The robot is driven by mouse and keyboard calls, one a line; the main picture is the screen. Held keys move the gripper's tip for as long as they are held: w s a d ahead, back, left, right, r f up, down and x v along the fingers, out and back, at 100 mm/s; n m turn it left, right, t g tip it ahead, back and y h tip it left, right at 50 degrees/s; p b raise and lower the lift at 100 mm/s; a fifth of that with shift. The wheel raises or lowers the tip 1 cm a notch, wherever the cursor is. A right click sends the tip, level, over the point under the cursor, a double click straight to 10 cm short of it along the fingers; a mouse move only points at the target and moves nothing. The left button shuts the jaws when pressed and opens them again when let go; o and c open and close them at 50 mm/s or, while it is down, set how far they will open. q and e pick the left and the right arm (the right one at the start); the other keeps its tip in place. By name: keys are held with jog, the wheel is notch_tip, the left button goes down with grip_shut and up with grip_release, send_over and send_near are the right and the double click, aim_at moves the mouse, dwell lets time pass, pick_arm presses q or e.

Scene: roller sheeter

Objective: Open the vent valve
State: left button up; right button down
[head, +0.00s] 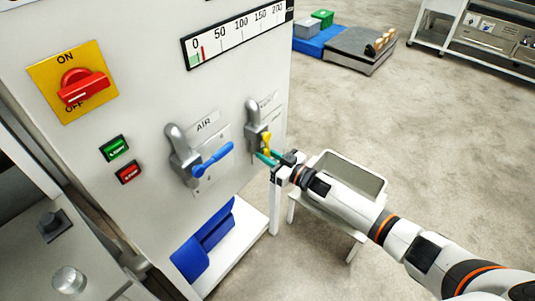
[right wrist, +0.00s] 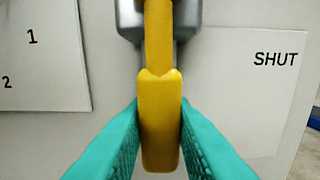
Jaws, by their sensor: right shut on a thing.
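The vent valve (head: 252,112) is a grey fitting on the right side of the white panel, with a yellow handle (head: 267,140). In the right wrist view the yellow handle (right wrist: 160,120) hangs straight down from the grey valve body (right wrist: 128,20). A plate with the word SHUT (right wrist: 275,60) is to its right. My right gripper (head: 267,158) has its teal fingers on both sides of the handle's lower end, shut on it. My left gripper is not in view.
Left of it is the air valve with a blue handle (head: 212,160). The panel also has a red rotary switch (head: 82,87), green and red buttons, and a gauge (head: 238,34). A grey bin (head: 350,168) on a white stand is below my right arm.

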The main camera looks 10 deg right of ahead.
jog(key=shift+a, duration=0.1)
jog(key=c, duration=1.3)
grip_release()
jog(key=shift+o, duration=0.2)
jog(key=v, duration=1.2)
jog(key=shift+b, duration=0.45)
